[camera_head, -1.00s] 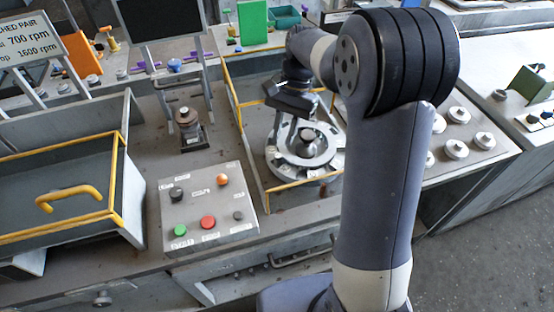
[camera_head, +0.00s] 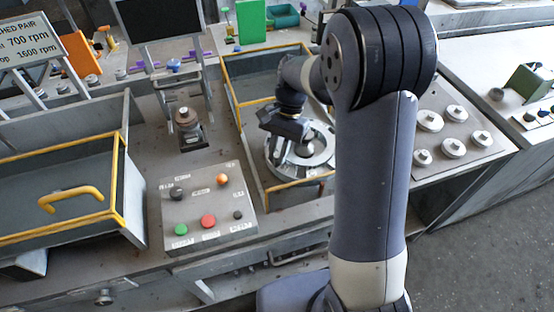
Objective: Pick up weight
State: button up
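Several pale round weight-like discs with knobs (camera_head: 454,147) sit on a grey plate (camera_head: 440,170) to the right of my arm. I cannot tell which one the task means. My gripper (camera_head: 284,145) is low over the round metal rotor (camera_head: 312,160) inside the yellow-railed enclosure, left of the discs and well apart from them. Its fingers are small and blend with the rotor, so I cannot tell whether they are open or hold anything. My own arm hides part of the enclosure and the left side of the plate.
A control box (camera_head: 208,207) with coloured buttons is at front centre. A small stand with a dark, brass-topped piece (camera_head: 187,130) is behind it. A yellow-rimmed bin (camera_head: 125,185) is at left. Yellow rails (camera_head: 232,100) border the rotor. A green block (camera_head: 530,82) stands far right.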

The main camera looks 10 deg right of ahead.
aim_at(278, 153)
jog(key=shift+r, duration=0.1)
grip_shut()
notch_tip(278, 153, up, 15)
jog(key=p, duration=0.4)
jog(key=shift+w, duration=0.1)
dwell(0.4)
